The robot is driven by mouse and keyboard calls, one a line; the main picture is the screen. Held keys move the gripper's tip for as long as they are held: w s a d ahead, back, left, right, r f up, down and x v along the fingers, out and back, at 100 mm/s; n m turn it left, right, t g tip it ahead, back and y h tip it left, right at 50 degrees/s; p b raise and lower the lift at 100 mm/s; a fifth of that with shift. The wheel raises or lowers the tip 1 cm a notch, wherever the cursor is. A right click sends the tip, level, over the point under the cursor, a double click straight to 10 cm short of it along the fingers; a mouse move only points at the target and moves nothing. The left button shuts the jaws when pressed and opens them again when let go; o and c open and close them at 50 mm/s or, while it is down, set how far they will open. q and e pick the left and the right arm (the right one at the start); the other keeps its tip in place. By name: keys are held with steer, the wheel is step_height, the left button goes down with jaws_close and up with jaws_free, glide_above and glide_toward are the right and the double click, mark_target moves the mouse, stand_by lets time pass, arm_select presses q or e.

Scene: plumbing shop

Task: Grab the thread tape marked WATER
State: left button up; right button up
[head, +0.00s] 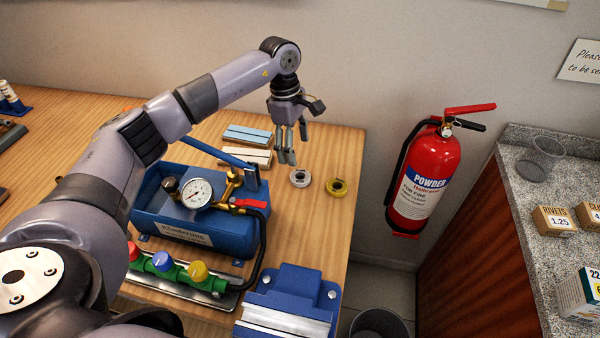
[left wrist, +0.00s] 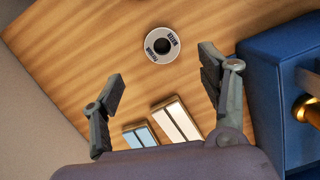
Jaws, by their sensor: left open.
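A white ring-shaped tape roll (head: 300,178) lies flat on the wooden bench near its right edge. It also shows in the left wrist view (left wrist: 151,53), with dark lettering that looks like WATER. A yellow tape roll (head: 337,187) lies just right of it in the head view; its marking is too small to read. My left gripper (head: 291,148) is open and empty above the bench, fingers down, a little left of and behind the white roll. In the left wrist view the roll lies beyond the gap between the open fingers (left wrist: 162,76). My right gripper is out of view.
A blue pressure-test pump (head: 212,232) with a gauge stands left of the rolls. A blue vise (head: 290,300) is at the front. Pale-blue (head: 247,135) and white (head: 245,156) boxes lie left of my gripper. A fire extinguisher (head: 428,180) hangs right of the bench.

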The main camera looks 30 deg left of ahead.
mark_target(300, 175)
arm_select(q)
steer(key=f, duration=0.3)
steer(key=shift+d+f+p, duration=0.25)
steer(key=shift+f+p, duration=0.05)
steer(key=shift+p, duration=0.1)
steer(key=shift+f+p, duration=0.35)
steer(key=f, duration=0.1)
steer(key=f+p, duration=0.1)
steer(key=f, duration=0.1)
steer(key=shift+s+d+f+p, duration=0.15)
steer(key=shift+d+f+p, duration=0.1)
steer(key=shift+f+p, duration=0.1)
steer(key=shift+f, duration=0.35)
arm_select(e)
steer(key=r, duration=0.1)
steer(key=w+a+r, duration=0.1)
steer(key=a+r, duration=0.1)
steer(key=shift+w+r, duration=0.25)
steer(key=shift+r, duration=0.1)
arm_select(q)
steer(key=shift+c, duration=0.3)
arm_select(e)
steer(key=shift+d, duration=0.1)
arm_select(q)
steer(key=c, duration=0.9)
